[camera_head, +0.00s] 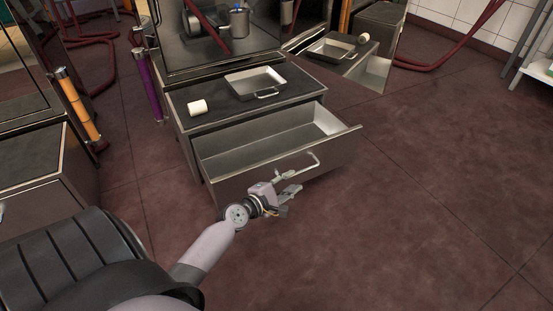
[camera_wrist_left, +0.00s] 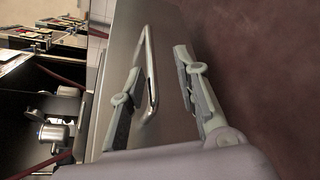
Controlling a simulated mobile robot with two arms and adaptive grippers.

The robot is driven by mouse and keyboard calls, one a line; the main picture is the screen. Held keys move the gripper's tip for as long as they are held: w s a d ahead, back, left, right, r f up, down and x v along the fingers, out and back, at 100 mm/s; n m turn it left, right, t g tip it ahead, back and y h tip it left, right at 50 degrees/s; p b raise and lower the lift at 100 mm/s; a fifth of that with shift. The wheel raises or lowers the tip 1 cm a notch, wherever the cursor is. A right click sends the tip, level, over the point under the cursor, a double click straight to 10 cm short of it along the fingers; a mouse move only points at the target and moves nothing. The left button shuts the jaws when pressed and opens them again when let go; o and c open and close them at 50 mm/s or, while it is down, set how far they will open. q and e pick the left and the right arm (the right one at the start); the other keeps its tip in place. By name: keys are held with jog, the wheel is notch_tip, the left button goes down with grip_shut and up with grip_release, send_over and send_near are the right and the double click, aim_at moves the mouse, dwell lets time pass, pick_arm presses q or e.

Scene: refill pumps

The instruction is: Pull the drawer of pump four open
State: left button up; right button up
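The grey metal drawer (camera_head: 262,148) of the middle pump cabinet stands well open and looks empty inside. Its front panel carries a bar handle (camera_head: 314,160). My left gripper (camera_head: 286,184) is at this front, close to the handle. In the left wrist view the handle (camera_wrist_left: 151,75) lies between the two spread fingers of the gripper (camera_wrist_left: 160,92), nearer the left finger. The fingers are apart and not closed on the bar. I cannot tell whether the left finger reaches through the handle's loop. My right gripper is not in view.
A shallow metal tray (camera_head: 254,82) and a white roll (camera_head: 197,107) lie on the cabinet top (camera_head: 215,120). Orange (camera_head: 77,102) and purple (camera_head: 147,85) posts stand at the left. Another cabinet (camera_head: 375,70) stands at the back right. The floor (camera_head: 430,190) at the right is clear.

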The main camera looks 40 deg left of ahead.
pick_arm(q)
jog(key=f+v, duration=0.1)
jog(key=v, duration=0.5)
jog(key=shift+s, duration=0.3)
jog(key=shift+f, duration=0.1)
